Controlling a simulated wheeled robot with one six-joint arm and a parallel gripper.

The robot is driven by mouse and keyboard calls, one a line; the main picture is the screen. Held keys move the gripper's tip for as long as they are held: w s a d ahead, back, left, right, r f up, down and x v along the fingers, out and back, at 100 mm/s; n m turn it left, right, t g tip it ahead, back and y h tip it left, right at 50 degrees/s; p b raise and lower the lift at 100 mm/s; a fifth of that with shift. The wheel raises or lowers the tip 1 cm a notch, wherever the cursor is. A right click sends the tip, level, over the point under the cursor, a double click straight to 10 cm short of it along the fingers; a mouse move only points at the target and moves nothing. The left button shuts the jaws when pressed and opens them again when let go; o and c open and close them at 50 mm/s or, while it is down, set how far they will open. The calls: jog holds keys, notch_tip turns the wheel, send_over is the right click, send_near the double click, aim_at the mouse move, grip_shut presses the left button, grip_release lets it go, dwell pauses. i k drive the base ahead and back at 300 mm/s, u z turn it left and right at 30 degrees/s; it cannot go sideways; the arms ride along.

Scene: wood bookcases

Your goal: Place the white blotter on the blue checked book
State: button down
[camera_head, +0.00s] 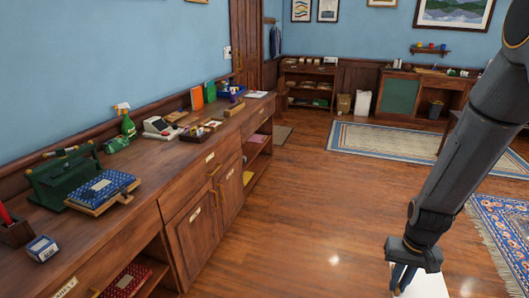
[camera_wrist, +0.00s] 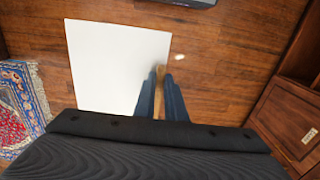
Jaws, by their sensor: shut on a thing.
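The blue checked book (camera_head: 103,187) lies on the wooden counter at the left in the head view, beside a dark green box. My gripper (camera_head: 402,279) is low at the right, over the floor and well away from the book. In the wrist view my gripper (camera_wrist: 162,80) is shut at the right edge of the white blotter (camera_wrist: 112,60), a flat white square with a tan strip between the fingers. The blotter (camera_head: 427,287) shows only in part in the head view, cut off by the bottom edge.
Open wooden floor (camera_head: 310,220) lies between counter and gripper. A patterned rug (camera_head: 500,220) is at the right.

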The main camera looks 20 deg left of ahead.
aim_at(101, 184)
jog(key=u, duration=0.35)
jog(key=i, duration=1.1)
jog(key=u, duration=1.5)
jog(key=i, duration=0.7)
jog(key=u, duration=0.6)
